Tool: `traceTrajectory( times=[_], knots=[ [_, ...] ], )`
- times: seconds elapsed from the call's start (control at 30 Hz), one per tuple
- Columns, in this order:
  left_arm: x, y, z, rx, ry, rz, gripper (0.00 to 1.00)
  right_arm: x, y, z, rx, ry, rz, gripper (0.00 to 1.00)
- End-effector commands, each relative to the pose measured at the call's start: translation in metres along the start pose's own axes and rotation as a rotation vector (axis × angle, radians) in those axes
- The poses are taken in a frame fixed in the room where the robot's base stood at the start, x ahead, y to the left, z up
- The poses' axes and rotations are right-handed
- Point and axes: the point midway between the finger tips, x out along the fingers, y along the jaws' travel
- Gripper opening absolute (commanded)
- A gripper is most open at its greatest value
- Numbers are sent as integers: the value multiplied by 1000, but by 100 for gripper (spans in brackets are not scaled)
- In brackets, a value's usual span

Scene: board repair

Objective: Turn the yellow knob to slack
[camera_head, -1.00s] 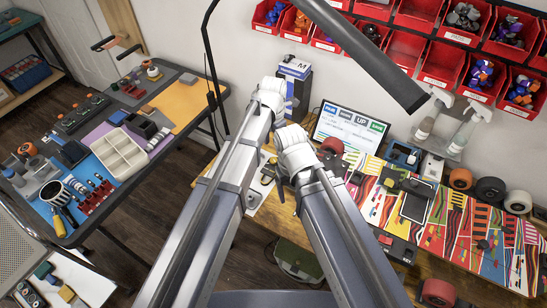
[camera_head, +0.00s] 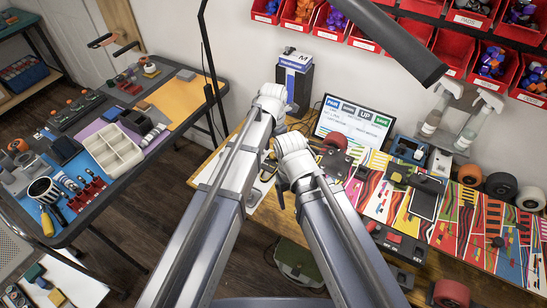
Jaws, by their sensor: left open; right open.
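I cannot make out the yellow knob; my two arms cover much of the near left part of the bench. A pale plate (camera_head: 262,190) on the bench shows partly between and beside the arms, with small dark and metallic parts at its upper edge. My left gripper (camera_head: 268,163) is open, mostly hidden behind its own arm, over that part of the bench. My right gripper (camera_head: 279,193) is open and lower in the picture, also mostly hidden by its arm. I see nothing held in either one, and contact cannot be told.
A screen (camera_head: 352,127) stands at the back of the bench, with a blue-and-white box (camera_head: 295,62) to its left. A black lamp (camera_head: 405,45) hangs above. Another table with a compartment tray (camera_head: 114,149) stands left.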

Motion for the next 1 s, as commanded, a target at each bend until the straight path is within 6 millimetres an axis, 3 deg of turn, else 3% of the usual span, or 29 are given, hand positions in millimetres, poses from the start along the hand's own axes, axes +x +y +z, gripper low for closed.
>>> traceTrajectory(
  times=[0.1,0.43,1.0],
  knots=[
    [14,0,0,0,0,0,64,14,-1,-1,0,0,0,82],
    [14,0,0,0,0,0,64,14,-1,-1,0,0,0,82],
    [14,0,0,0,0,0,1,14,-1,-1,0,0,0,82]
  ],
)
